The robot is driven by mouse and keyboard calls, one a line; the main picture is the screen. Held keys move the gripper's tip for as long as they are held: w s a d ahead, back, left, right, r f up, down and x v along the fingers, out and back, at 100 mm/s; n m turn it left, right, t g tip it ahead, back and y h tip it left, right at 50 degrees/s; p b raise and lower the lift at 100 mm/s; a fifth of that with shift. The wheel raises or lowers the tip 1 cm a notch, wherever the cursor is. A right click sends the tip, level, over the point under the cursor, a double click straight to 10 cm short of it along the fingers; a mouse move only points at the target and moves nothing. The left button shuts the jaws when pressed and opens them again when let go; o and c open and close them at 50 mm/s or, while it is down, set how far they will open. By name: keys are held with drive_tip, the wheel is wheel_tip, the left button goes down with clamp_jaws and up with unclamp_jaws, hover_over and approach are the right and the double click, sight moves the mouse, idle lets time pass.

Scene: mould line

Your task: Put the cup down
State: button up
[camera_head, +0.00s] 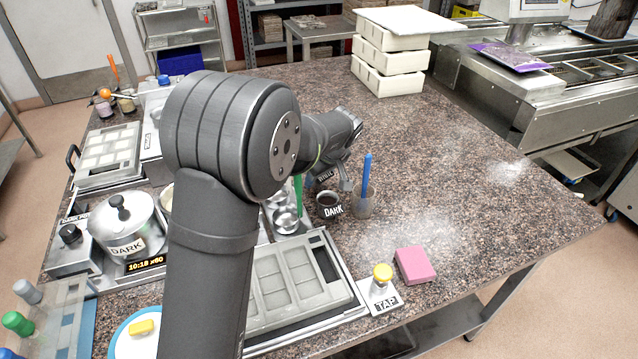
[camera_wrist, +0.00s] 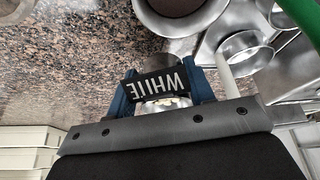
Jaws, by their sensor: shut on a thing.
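My gripper (camera_head: 332,178) is past the near end of my arm in the head view, just above and behind a dark cup labelled DARK (camera_head: 330,211). In the wrist view my gripper (camera_wrist: 163,98) has its two blue fingers shut on a cup with a black WHITE label (camera_wrist: 163,87). The label reads upside down there. In the head view the held cup (camera_head: 325,177) is small and partly covered by the gripper. Whether its base touches the counter cannot be told.
A grey cup with a blue-handled tool (camera_head: 364,206) stands right of the DARK cup. Steel bowls (camera_head: 286,220) lie to the left. A mould tray (camera_head: 300,285), yellow-topped TAP block (camera_head: 381,283) and pink block (camera_head: 415,265) are nearer. The counter's right side (camera_head: 480,200) is clear.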

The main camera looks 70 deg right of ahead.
drive_tip(key=shift+f, duration=1.35)
drive_tip(key=shift+f, duration=0.1)
drive_tip(key=o, duration=1.1)
drive_tip(key=v, duration=1.2)
drive_tip(key=x, duration=1.2)
drive_tip(key=shift+r, duration=1.9)
